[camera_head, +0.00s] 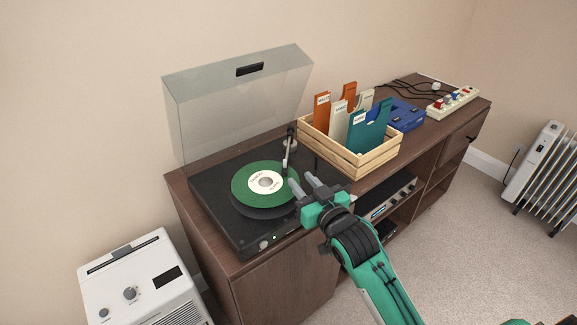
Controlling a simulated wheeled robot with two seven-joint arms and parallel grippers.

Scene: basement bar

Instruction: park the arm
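The turntable (215,210) sits on the left part of the wooden cabinet with its clear lid (240,100) raised. A green record (250,179) with a white label lies on its platter. The thin tonearm (287,153) runs forward from its pivot at the back right, and its head end is over or at the record's right edge; I cannot tell whether it touches. My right gripper (300,179) is just in front and right of that end. Its two grey fingers are apart with nothing visible between them. My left gripper is not in view.
A wooden crate (376,165) of record sleeves stands right of the turntable. Beyond it are a blue device (408,115) and a power strip (453,103) with dark cables. A white appliance (150,285) stands at the lower left and a radiator (545,175) at the right.

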